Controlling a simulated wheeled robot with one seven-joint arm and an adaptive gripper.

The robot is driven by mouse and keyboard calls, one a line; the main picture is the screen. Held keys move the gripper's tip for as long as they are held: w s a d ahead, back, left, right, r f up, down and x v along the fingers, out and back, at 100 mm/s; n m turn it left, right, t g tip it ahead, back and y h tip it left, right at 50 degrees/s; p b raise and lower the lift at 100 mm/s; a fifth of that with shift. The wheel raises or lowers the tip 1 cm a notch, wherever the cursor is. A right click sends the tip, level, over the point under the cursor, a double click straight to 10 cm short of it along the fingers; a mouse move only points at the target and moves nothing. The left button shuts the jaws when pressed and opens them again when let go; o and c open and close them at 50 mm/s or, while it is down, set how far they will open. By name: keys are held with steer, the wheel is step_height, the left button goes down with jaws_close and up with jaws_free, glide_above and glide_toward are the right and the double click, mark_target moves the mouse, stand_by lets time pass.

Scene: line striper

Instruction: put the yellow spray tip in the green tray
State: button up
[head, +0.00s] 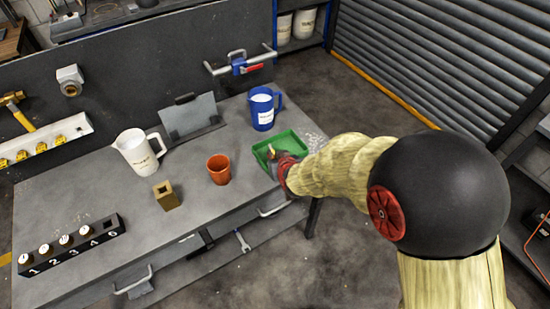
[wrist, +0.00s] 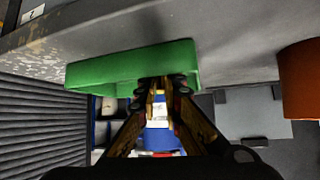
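The green tray (head: 290,143) lies at the right end of the grey workbench; it also shows across the upper middle of the wrist view (wrist: 95,75). My gripper (head: 273,155) reaches in from the right, with its fingertips over the tray. In the wrist view my gripper's fingers (wrist: 159,88) converge beside the tray's wall with a narrow gap between them. A small yellow piece shows at the fingertips in the head view. I cannot tell whether it is the yellow spray tip or part of a finger, nor whether the fingers grip anything.
A blue jug (head: 263,110) stands behind the tray and an orange cup (head: 218,170) left of it. A white jug (head: 136,153), a tan block (head: 166,195) and a numbered black rack (head: 70,246) stand farther left. The bench between them is clear.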

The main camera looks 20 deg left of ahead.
steer(key=o, duration=0.4)
steer(key=shift+s+d+f, duration=0.25)
steer(key=shift+s+f, duration=0.05)
steer(key=shift+f, duration=0.3)
steer(key=shift+s+d+f, duration=0.25)
steer(key=shift+f, duration=0.35)
steer(key=shift+r+p, duration=0.65)
steer(key=shift+r, duration=0.05)
steer(key=p+v, duration=0.1)
steer(key=v, duration=0.3)
steer(key=p+v, duration=0.1)
steer(key=v, duration=0.3)
steer(key=r+v, duration=0.1)
steer(key=v, duration=0.3)
steer(key=shift+w+a+r+p, duration=0.1)
steer(key=shift+w+a+p, duration=0.25)
steer(key=shift+w+p, duration=0.05)
